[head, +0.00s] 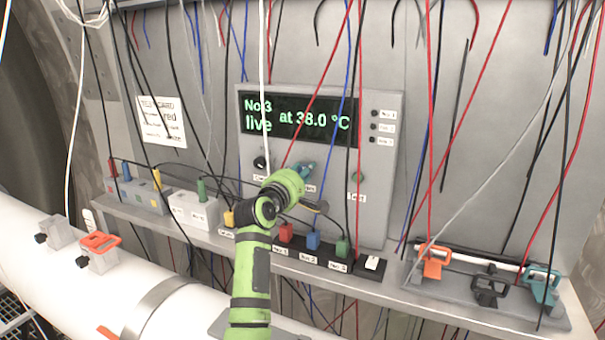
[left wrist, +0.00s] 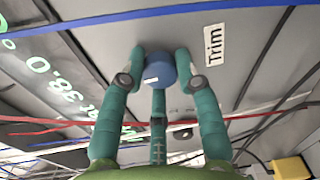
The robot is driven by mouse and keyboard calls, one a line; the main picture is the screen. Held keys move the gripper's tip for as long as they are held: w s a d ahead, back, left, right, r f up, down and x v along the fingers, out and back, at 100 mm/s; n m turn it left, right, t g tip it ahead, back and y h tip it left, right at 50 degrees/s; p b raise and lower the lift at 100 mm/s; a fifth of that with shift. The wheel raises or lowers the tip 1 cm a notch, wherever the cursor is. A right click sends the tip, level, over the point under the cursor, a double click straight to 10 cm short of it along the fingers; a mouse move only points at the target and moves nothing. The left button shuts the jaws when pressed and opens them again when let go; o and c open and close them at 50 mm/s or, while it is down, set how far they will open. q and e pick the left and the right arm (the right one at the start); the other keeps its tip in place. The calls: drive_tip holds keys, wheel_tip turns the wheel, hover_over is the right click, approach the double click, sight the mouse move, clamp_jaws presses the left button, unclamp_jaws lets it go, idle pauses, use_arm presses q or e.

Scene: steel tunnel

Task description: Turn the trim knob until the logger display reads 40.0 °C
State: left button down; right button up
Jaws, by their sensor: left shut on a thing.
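The logger (head: 376,190) is a grey box standing on the shelf. Its dark display (head: 300,118) reads "No.3 live at 38.0 °C" in green; it also shows, slanted, in the left wrist view (left wrist: 60,85). The trim knob (left wrist: 157,73) is a blue round knob with a white mark, beside a "Trim" label (left wrist: 214,45). My left gripper (left wrist: 160,78) is shut on it, with teal fingers on either side and one below. In the head view my left gripper (head: 305,169) is at the logger's lower front, and its wrist hides the knob. My right gripper is not in view.
Red, blue, black and white cables hang in front of the logger and wall. Coloured plugs (head: 286,233) stand along the shelf below. A tray with clamps (head: 488,291) is at the right. A white pipe (head: 60,285) runs along the front left.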

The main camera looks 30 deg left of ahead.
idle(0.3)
use_arm(q)
drive_tip(key=shift+m, duration=0.5)
drive_tip(key=m, duration=2.2)
drive_tip(key=shift+r, duration=0.2)
drive_tip(key=shift+m, duration=0.5)
drive_tip(key=c, duration=1)
unclamp_jaws()
drive_tip(key=shift+c, duration=0.2)
drive_tip(key=shift+o, duration=0.7)
drive_tip(key=shift+f, duration=0.1)
